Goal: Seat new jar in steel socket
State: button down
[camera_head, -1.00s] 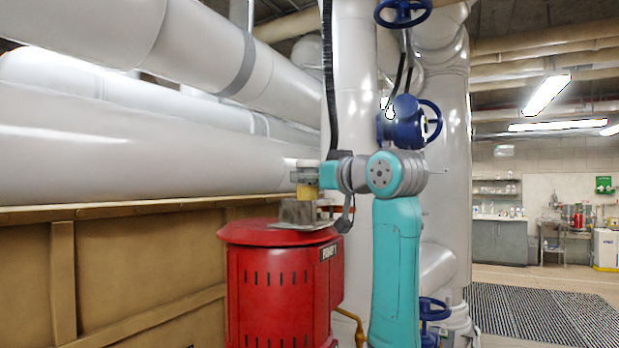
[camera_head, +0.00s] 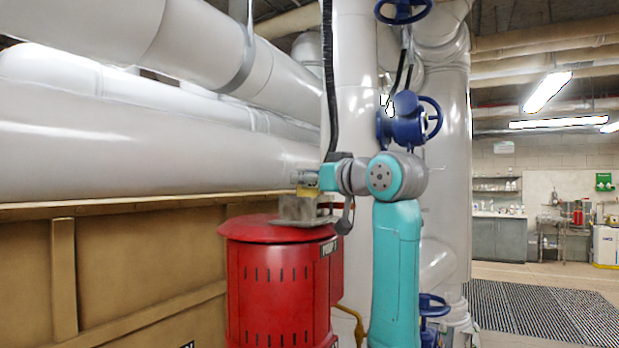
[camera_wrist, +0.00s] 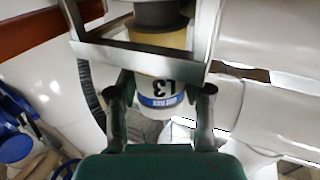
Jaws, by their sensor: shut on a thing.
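The jar (camera_wrist: 160,92) is white with a blue band and an L3 mark, which appears upside down in the wrist view. My gripper (camera_wrist: 162,105) is shut on it, with one finger on each side. The steel socket (camera_wrist: 132,57) crosses the top of the wrist view, and the jar's yellowish part lies within its frame. In the head view the socket (camera_head: 299,209) stands on the red drum, with my gripper (camera_head: 306,182) just above it. Whether the jar touches the socket's bottom is hidden.
The red drum (camera_head: 280,285) stands below the socket. A large pale pipe (camera_head: 140,150) runs close behind on the left, above a tan panel (camera_head: 140,270). Blue valves (camera_head: 405,120) and a vertical pipe stand behind my arm. Open floor lies far right.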

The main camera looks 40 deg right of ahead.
jog(key=shift+f, duration=0.5)
dwell(0.3)
jog(key=shift+c, duration=2)
grip_release()
jog(key=o, duration=0.4)
jog(key=shift+r, duration=0.15)
jog(key=shift+r, duration=3.6)
